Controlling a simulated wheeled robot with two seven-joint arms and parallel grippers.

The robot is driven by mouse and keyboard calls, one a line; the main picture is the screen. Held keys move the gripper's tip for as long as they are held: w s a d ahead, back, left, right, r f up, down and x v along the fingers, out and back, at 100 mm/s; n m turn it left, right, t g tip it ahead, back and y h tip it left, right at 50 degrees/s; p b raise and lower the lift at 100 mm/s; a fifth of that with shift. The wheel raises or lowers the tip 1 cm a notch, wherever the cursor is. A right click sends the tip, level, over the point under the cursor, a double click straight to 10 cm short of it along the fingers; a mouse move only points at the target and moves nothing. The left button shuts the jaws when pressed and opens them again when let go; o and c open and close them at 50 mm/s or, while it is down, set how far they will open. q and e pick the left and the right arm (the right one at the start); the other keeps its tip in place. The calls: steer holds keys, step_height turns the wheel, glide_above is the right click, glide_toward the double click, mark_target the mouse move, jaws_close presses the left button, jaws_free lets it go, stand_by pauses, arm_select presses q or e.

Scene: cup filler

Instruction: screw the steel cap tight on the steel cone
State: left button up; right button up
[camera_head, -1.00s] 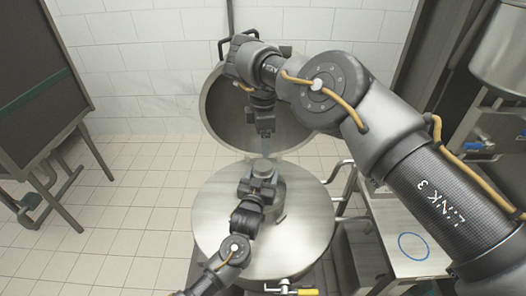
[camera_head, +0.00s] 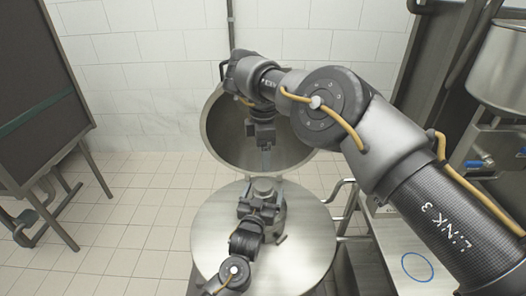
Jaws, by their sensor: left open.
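The steel cone (camera_head: 280,208) stands on the round steel top of the machine, mostly hidden behind my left gripper. The steel cap (camera_head: 264,185) appears to sit on top of the cone; I cannot tell how tight it is. My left gripper (camera_head: 261,195) is open, right in front of the cone and cap. Whether its fingers touch the cap is hidden. My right gripper (camera_head: 266,158) points down from above, just behind and over the cap. Its jaws are too small and dark to read.
An open round steel lid (camera_head: 228,135) stands behind the cone. A steel side table (camera_head: 400,240) with a blue ring mark (camera_head: 417,267) is at the right, below a steel vessel (camera_head: 500,70). A dark board (camera_head: 38,95) stands at the left. The tiled floor between is clear.

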arm_select(q)
steer(key=shift+s+a+f, duration=0.1)
steer(key=shift+s, duration=0.5)
steer(key=b+v, duration=0.2)
steer(key=v, duration=0.7)
steer(key=shift+s, duration=0.3)
steer(key=shift+a, duration=0.1)
